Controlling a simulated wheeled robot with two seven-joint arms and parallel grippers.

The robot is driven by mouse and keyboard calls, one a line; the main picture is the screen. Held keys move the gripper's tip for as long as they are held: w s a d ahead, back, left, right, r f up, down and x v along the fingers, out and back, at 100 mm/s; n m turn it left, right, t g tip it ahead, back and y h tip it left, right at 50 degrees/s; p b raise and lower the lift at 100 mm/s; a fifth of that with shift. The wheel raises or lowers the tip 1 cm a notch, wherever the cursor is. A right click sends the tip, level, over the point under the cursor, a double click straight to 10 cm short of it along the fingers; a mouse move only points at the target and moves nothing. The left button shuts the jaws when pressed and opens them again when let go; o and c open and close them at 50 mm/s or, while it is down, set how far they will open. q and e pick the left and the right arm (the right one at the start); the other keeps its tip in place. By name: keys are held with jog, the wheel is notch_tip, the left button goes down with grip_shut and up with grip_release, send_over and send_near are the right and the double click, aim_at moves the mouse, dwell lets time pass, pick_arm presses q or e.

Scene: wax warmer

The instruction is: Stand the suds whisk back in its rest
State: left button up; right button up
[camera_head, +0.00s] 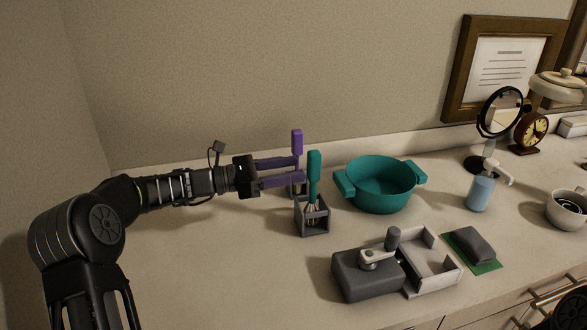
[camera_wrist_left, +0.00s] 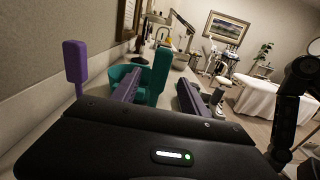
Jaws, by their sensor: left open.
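A whisk with a teal handle (camera_head: 314,178) stands upright in a square grey rest (camera_head: 313,226), its wires down inside. A second upright handle, purple (camera_head: 297,142), rises behind my left gripper; its lower part is mostly hidden, with a grey holder (camera_head: 296,190) below. My left gripper (camera_head: 300,171) is open, its two purple fingers pointing right, tips close to the teal handle. In the left wrist view the teal handle (camera_wrist_left: 159,75) shows between the fingers, and the purple handle (camera_wrist_left: 75,62) is outside them to the left. I cannot tell whether a finger touches either handle.
A teal two-handled pot (camera_head: 380,186) stands right of the rests. In front are a grey box with a knob (camera_head: 366,276), a pale tray (camera_head: 436,274) and a dark block on a green mat (camera_head: 473,245). Counter left of the rests is clear.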

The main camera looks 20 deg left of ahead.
pick_arm(q)
jog(key=shift+v, duration=1.65)
jog(key=b+v, duration=0.1)
jog(key=v, duration=0.6)
jog(key=shift+s+a, duration=0.2)
jog(key=shift+a, duration=0.15)
dwell(0.5)
